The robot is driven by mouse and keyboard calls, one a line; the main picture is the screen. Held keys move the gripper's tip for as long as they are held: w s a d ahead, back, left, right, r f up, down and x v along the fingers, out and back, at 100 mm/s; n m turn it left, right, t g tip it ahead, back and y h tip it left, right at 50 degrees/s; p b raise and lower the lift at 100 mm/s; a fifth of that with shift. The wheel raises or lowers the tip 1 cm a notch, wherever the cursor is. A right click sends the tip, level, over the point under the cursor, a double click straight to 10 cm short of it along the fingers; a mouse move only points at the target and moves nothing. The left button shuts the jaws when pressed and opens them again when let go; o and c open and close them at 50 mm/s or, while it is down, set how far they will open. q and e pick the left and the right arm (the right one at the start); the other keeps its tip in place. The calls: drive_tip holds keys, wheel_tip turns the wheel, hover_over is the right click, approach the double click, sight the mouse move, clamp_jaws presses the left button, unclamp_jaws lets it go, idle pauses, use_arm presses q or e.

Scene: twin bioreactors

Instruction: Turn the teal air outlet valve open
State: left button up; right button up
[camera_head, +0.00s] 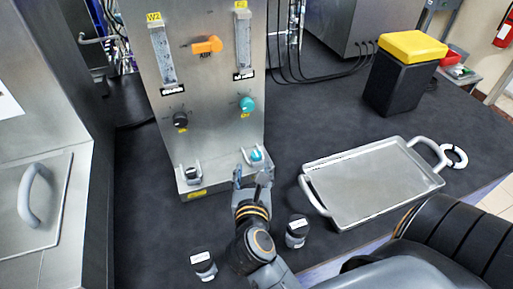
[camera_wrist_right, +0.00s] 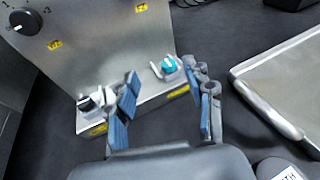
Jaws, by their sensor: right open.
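A small teal valve (camera_head: 256,154) sits in a metal bracket at the lower right of the steel panel (camera_head: 212,130). It also shows in the right wrist view (camera_wrist_right: 169,64), with a white mark on its face. A teal knob (camera_head: 246,104) is higher on the same panel. My right gripper (camera_head: 251,179) is open and empty, just in front of the lower teal valve. In the right wrist view its blue-padded fingers (camera_wrist_right: 168,98) are spread, with the valve beyond and between the tips. No contact with it is visible. My left gripper is not in view.
A black valve (camera_head: 192,173) is at the panel's lower left, below a black knob (camera_head: 180,120). An orange handle (camera_head: 207,45) is above. Two small bottles (camera_head: 297,232) (camera_head: 204,266) stand near my right arm. A metal tray (camera_head: 372,185) lies to the right.

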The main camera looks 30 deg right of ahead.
wheel_tip(320, 180, down, 3)
drive_tip(key=m+g, duration=0.1)
drive_tip(key=g, duration=0.1)
drive_tip(key=p, duration=0.3)
approach(256, 154)
drive_tip(key=shift+y, duration=0.3)
drive_tip(key=x, duration=0.7)
drive_tip(key=shift+d+r, duration=0.2)
drive_tip(key=shift+d, duration=0.05)
drive_tip(key=shift+w+d+f, duration=0.35)
drive_tip(key=shift+w+d, duration=0.05)
drive_tip(key=shift+w, duration=0.1)
drive_tip(key=shift+c, duration=0.2)
clamp_jaws()
